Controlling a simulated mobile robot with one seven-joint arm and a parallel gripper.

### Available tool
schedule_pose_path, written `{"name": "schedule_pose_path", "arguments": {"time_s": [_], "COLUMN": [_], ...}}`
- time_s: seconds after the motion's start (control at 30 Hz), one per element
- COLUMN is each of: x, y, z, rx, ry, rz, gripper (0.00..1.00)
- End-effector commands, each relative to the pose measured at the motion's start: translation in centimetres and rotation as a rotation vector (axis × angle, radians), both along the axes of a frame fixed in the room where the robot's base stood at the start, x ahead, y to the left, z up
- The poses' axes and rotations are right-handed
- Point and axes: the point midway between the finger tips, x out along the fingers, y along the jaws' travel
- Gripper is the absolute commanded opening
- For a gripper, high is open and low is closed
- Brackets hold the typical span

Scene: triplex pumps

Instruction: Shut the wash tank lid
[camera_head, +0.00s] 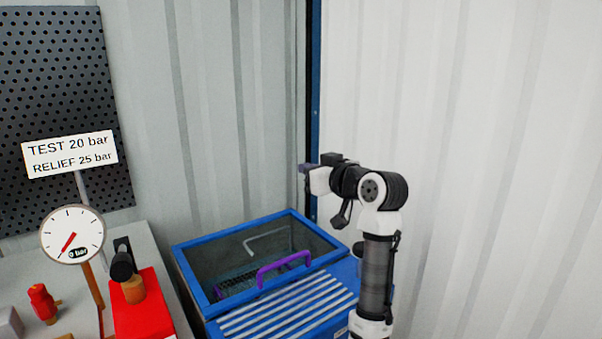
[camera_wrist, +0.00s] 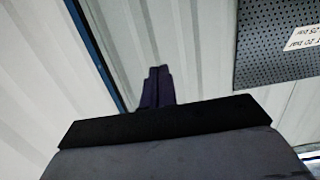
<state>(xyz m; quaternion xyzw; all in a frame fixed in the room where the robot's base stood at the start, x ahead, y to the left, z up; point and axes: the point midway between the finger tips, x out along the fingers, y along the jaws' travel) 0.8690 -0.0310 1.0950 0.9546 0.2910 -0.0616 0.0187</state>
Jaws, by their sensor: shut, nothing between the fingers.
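The wash tank (camera_head: 186,270) is a blue box at the lower middle of the head view. Its blue-framed top shows a dark grey interior with a mesh basket (camera_head: 238,280) inside. A purple handle (camera_head: 285,268) stands near the front rim and a grey bent bar (camera_head: 265,238) shows near the back. I cannot make out a separate raised lid, or whether a clear panel fills the frame. My gripper (camera_head: 305,168) is above the tank's back right corner, apart from it. In the wrist view its fingers (camera_wrist: 158,86) are together and empty, against the wall.
A ribbed draining surface (camera_head: 285,310) lies in front of the tank opening. To the left, a bench holds a pressure gauge (camera_head: 72,234), a red block (camera_head: 145,305) and a sign (camera_head: 70,153). Corrugated walls (camera_head: 450,120) close in behind and to the right.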

Motion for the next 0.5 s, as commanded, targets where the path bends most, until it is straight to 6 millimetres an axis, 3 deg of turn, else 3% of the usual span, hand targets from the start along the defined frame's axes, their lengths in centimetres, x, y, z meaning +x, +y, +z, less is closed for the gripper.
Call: {"name": "schedule_pose_path", "arguments": {"time_s": [0.03, 0.1, 0.5], "x": [-0.6, -1.2, -3.7], "y": [-0.3, -0.8, -2.5], "z": [-1.9, -2.8, -6.2], "rx": [0.019, 0.043, 0.146], "ry": [-0.027, -0.064, -0.215], "rz": [0.001, 0.000, 0.001], "gripper": [0.00, 0.00, 0.00]}}
